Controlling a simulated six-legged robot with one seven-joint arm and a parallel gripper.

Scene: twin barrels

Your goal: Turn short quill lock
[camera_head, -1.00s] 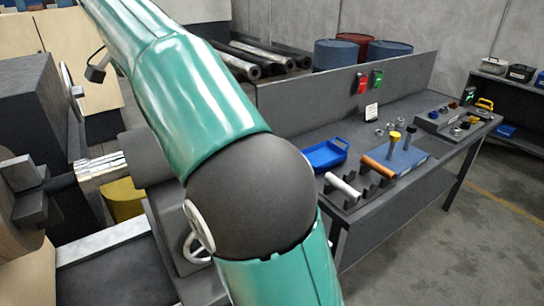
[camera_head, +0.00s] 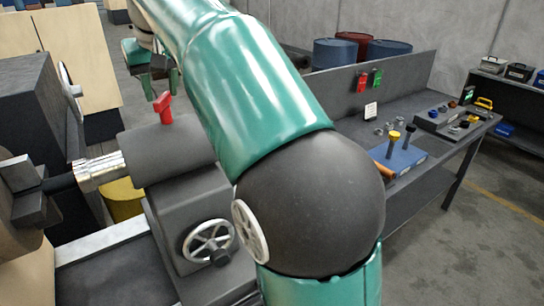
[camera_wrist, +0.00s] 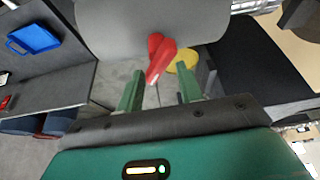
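The short quill lock is a red lever (camera_head: 164,107) standing on top of the grey tailstock (camera_head: 172,150). In the wrist view the red lever (camera_wrist: 158,57) lies ahead of my gripper (camera_wrist: 160,88), roughly between the lines of its two green fingers. The fingers are apart with nothing between their tips. I see no contact with the lever. The shiny quill (camera_head: 100,171) sticks out of the tailstock to the left.
A spoked handwheel (camera_head: 208,240) is on the tailstock's near side. A yellow cylinder (camera_head: 124,200) stands behind the machine bed. The floor at right is clear.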

